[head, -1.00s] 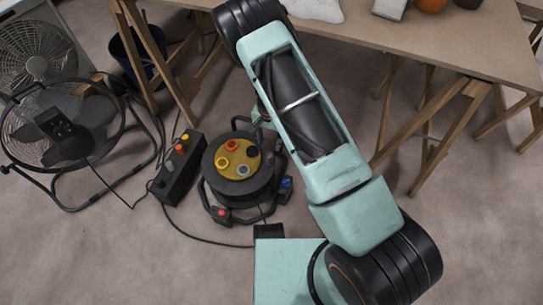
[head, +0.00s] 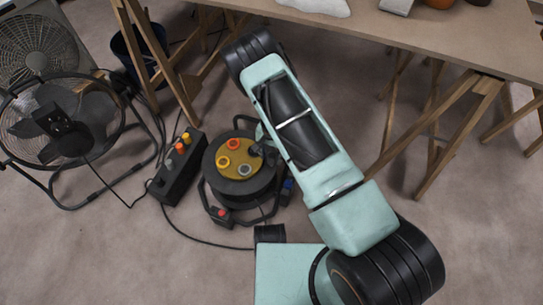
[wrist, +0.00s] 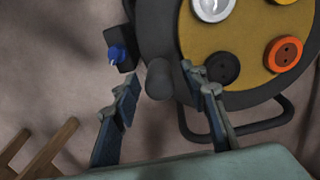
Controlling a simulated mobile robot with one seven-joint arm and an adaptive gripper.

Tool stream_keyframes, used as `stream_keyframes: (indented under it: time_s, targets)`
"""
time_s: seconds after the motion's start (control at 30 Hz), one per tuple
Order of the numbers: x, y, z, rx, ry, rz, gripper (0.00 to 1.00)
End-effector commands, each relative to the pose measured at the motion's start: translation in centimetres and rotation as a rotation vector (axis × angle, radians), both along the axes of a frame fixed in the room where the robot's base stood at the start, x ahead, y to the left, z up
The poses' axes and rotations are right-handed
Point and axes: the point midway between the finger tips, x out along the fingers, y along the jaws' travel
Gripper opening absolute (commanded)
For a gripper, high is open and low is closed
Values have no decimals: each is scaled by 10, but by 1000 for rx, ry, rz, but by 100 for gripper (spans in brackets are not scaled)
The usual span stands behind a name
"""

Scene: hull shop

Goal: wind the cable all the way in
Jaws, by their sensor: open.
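The cable reel (head: 236,190) stands on the floor left of my arm, a black drum with a yellow face (head: 234,158) carrying several round sockets. In the wrist view the reel (wrist: 160,25) fills the upper right. A dark rounded knob (wrist: 158,80) at the drum's edge shows between the fingertips of my open gripper (wrist: 162,84). I cannot tell whether either finger touches it. A dark cable (head: 200,238) lies loose on the floor, curving below the reel toward my base. In the head view my arm hides most of the gripper.
A black box with coloured plugs (head: 178,168) sits just left of the reel. A floor fan (head: 65,130) with a trailing lead stands farther left. A trestle table (head: 430,45) spans the back, its wooden legs (head: 455,140) at right. A blue plug (wrist: 117,54) juts beside the reel.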

Motion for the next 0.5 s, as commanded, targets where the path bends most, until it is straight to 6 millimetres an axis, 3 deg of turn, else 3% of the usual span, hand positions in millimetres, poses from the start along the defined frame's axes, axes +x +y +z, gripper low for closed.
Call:
stream_keyframes:
  time_s: [0.1, 0.43, 0.5]
  targets:
    - [0, 0, 0, 0, 0, 0, 39]
    - [0, 0, 0, 0, 0, 0, 3]
    - [0, 0, 0, 0, 0, 0, 0]
